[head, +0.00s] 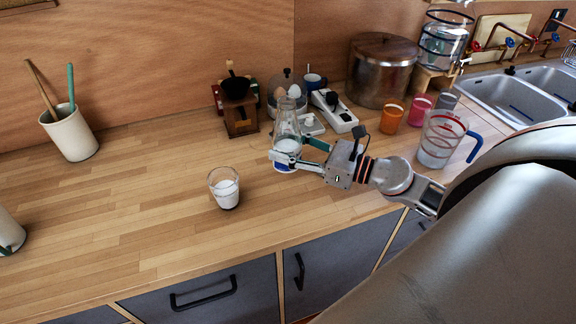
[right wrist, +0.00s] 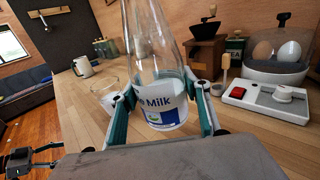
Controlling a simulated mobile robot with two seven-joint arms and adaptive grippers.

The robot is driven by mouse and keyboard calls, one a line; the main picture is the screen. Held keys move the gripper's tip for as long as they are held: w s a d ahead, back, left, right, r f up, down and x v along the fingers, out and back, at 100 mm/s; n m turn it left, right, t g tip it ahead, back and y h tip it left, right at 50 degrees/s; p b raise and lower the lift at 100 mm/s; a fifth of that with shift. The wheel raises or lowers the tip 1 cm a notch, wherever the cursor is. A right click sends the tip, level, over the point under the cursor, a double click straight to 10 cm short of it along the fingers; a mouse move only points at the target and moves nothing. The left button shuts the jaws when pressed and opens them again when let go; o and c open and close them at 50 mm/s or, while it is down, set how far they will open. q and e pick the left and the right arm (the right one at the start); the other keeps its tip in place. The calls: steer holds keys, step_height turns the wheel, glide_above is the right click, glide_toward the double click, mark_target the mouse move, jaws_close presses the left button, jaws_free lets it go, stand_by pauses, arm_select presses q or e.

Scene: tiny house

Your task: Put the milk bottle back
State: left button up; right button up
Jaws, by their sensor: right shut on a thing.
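The milk bottle (head: 287,128) is clear glass with a narrow neck and some milk in the bottom. It stands upright on the wooden counter in the head view. My right gripper (head: 300,152) is shut on its lower part. In the right wrist view the bottle (right wrist: 155,60) shows a "Milk" label between the two fingers of the gripper (right wrist: 163,115). A glass with milk (head: 225,189) stands on the counter to the left of the bottle, and it also shows in the right wrist view (right wrist: 104,95).
Behind the bottle are a coffee grinder (head: 239,108), an egg cooker (head: 288,88) and a white power strip (head: 335,112). A large pot (head: 381,70), colored cups and a measuring jug (head: 440,139) stand to the right. The counter (head: 140,215) is mostly clear at left.

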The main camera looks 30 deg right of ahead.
steer(key=shift+f, duration=0.55)
step_height(320, 180, down, 4)
steer(key=shift+r+b, duration=0.2)
steer(key=shift+b, duration=0.6)
arm_select(q)
steer(key=shift+w+d+f, duration=0.35)
steer(key=shift+d, duration=0.05)
steer(key=shift+f, duration=0.1)
arm_select(e)
steer(key=shift+f, duration=0.2)
steer(key=o, duration=1.7)
arm_select(q)
steer(key=shift+s+f, duration=0.1)
steer(key=shift+f, duration=0.05)
